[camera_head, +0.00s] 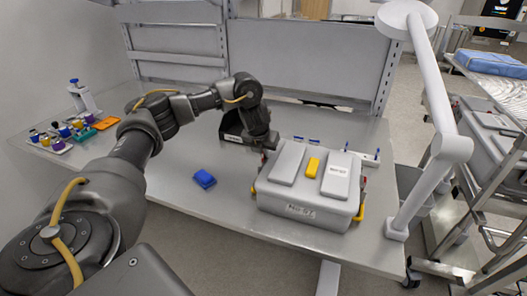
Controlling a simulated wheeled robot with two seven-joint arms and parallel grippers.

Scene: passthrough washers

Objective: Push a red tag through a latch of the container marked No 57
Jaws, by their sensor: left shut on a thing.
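The grey container (300,211) stands on the steel table, with a yellow piece and two raised panels on its lid. A marking on its front is too small to read surely. Yellow handles show at its left and right ends. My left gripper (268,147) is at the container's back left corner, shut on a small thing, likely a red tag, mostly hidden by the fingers. Whether it touches the latch there cannot be told. A small red spot shows at the container's right end (363,182). My right gripper is out of view.
A blue block (204,179) lies on the table (190,215) left of the container. A white lamp arm (436,100) rises at the right. Several small bottles (65,132) stand at the far left.

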